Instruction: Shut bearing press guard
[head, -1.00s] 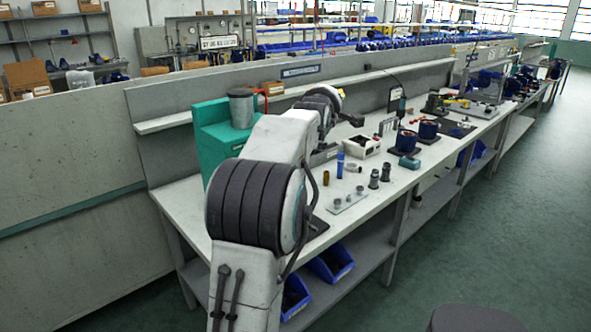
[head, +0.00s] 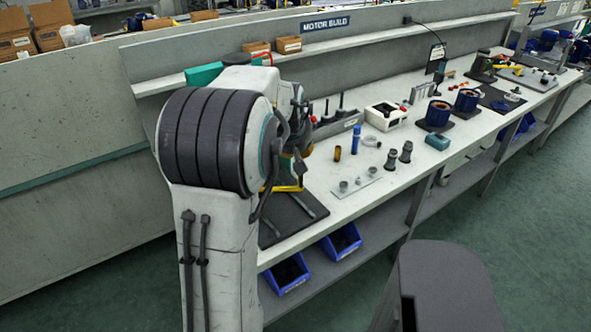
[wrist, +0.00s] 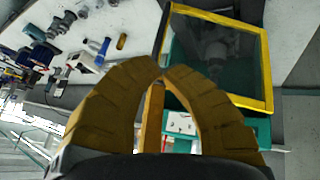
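The bearing press guard (wrist: 267,50) has a yellow frame around a dark see-through panel. It fills the upper right of the wrist view, with grey press parts behind the panel. In the head view a yellow edge of it (head: 285,188) shows just right of my arm. My gripper (wrist: 162,73) has its two ochre fingertips almost together, beside the guard's lower left corner. A yellow-orange bar (wrist: 151,115) shows between the fingers; I cannot tell whether they touch it. The teal press body (head: 205,74) is mostly hidden behind my arm.
A blue bottle (head: 356,139), a grey plate with fittings (head: 357,185) and a white box (head: 386,116) stand on the bench to the right. Blue bins (head: 342,240) sit below. A dark rounded stool-like shape (head: 440,280) is at front right.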

